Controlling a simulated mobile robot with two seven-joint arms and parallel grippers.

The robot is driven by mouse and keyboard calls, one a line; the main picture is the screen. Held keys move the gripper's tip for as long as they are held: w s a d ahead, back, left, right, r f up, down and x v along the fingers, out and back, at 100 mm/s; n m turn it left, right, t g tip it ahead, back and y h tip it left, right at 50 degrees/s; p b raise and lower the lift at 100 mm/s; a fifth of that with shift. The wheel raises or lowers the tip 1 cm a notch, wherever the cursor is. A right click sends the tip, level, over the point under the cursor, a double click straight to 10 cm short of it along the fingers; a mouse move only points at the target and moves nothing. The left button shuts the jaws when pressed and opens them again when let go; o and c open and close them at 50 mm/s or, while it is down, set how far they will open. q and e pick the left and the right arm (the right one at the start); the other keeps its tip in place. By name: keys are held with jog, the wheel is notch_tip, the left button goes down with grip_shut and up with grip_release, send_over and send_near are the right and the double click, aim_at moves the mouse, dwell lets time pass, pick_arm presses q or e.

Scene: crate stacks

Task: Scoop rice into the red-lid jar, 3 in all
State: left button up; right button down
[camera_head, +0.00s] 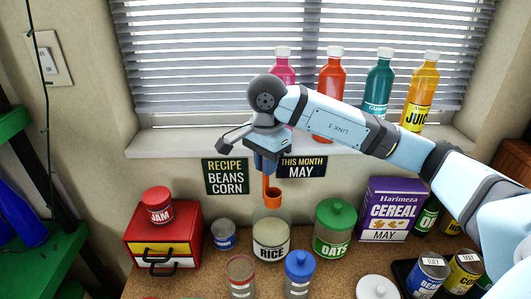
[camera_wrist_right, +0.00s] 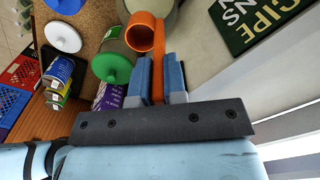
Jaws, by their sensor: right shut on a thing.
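My right gripper (camera_head: 266,168) is shut on the handle of an orange scoop (camera_head: 273,198). The scoop hangs above the clear-topped rice jar (camera_head: 271,245), apart from its contents as far as I can tell. In the right wrist view the scoop handle is between the blue fingers (camera_wrist_right: 160,78), and the cup (camera_wrist_right: 146,33) looks empty inside. A small jar with a dull red top (camera_head: 241,279) stands in front of the rice jar, to its left; its contents are hard to make out. A JAM jar with a red lid (camera_head: 157,203) stands on the small drawer box. My left gripper is not in view.
A blue-lid jar (camera_head: 300,275) and a green-lid OATS jar (camera_head: 335,230) stand right of the rice jar. A purple cereal box (camera_head: 391,208), a white lid (camera_head: 376,288) and cans (camera_head: 427,278) are further right. The drawer box (camera_head: 163,245) and a can (camera_head: 224,235) are left. Bottles line the sill.

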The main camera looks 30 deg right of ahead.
aim_at(267, 188)
jog(key=shift+s+f, duration=0.2)
jog(key=shift+f, duration=0.25)
jog(key=shift+f+b, duration=0.55)
jog(key=shift+f, duration=0.85)
jog(key=shift+f+b, duration=0.15)
jog(key=shift+b, duration=0.15)
